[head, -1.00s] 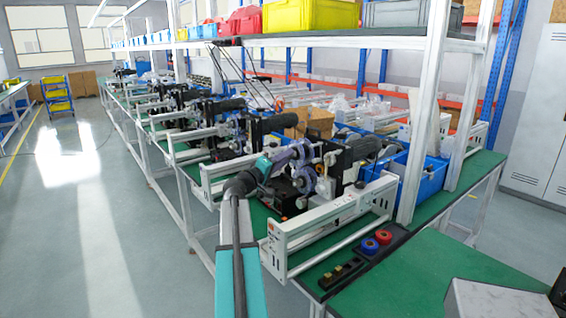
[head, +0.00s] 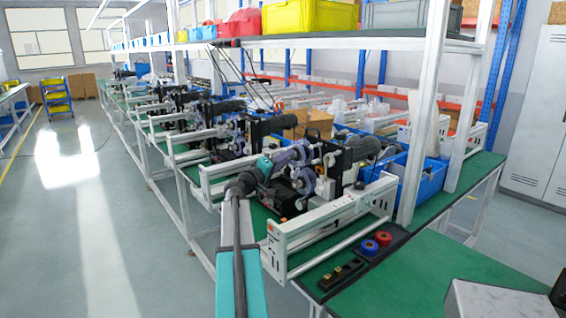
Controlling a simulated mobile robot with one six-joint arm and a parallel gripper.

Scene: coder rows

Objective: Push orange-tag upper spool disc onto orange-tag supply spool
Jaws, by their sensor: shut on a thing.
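My gripper (head: 282,158) reaches from the lower left to the nearest coder machine on the green bench. Its jaws are shut on a pale purple-grey upper spool disc (head: 303,150), which stands on edge in front of the black machine body. The fingers and disc overlap, so the exact grip is unclear. Below it, another purplish spool (head: 304,181) sits on the same machine, partly hidden by dark parts. It is likely the supply spool. I cannot tell whether the upper disc touches its seat. A small orange mark (head: 270,228) shows on the white frame in front.
The white rail frame (head: 335,212) stands in front of the machine. Blue bins (head: 430,178) stand behind. A white post (head: 420,120) rises nearby.

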